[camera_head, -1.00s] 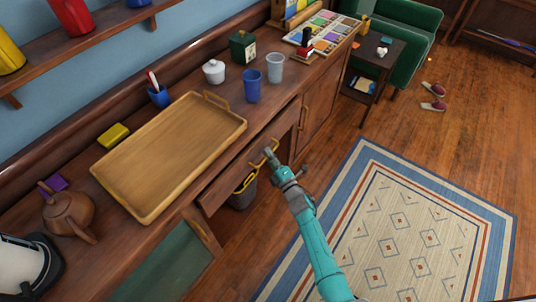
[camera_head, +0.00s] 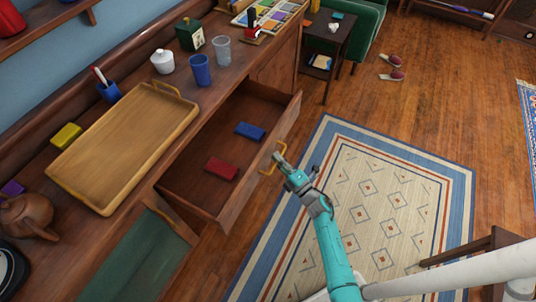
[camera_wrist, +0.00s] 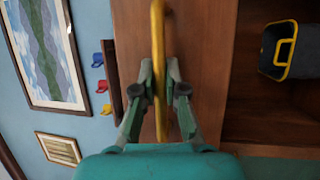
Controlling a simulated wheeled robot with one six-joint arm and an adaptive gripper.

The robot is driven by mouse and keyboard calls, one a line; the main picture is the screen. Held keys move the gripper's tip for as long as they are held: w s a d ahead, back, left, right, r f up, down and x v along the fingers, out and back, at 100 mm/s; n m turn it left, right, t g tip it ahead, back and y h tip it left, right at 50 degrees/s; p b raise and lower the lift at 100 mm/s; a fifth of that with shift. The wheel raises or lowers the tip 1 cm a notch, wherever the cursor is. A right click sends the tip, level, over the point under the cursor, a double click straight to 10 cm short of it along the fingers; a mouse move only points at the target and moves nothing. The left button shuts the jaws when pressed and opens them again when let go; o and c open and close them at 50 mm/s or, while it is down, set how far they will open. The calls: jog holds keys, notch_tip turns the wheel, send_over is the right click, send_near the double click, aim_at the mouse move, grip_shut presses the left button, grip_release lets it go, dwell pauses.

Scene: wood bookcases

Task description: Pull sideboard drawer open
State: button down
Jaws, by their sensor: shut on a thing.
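The sideboard drawer (camera_head: 204,197) stands pulled well out from the wooden sideboard (camera_head: 143,190) in the head view. In the wrist view the two fingers of my gripper (camera_wrist: 160,88) close on either side of the yellow handle bar (camera_wrist: 158,40), in front of the brown drawer front (camera_wrist: 205,70).
A wooden tray (camera_head: 189,121), blue cup (camera_head: 200,70), clear cup (camera_head: 222,50), white pot (camera_head: 163,61) and brown teapot (camera_head: 28,216) stand on the sideboard top. A patterned rug (camera_head: 390,165) lies on the floor. A yellow-rimmed bin (camera_wrist: 284,50) shows in the wrist view.

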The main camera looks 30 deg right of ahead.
jog(key=shift+s+d, duration=0.35)
jog(key=shift+s, duration=0.1)
jog(key=c, duration=1.2)
grip_release()
jog(key=v, duration=1.2)
jog(key=shift+f, duration=0.1)
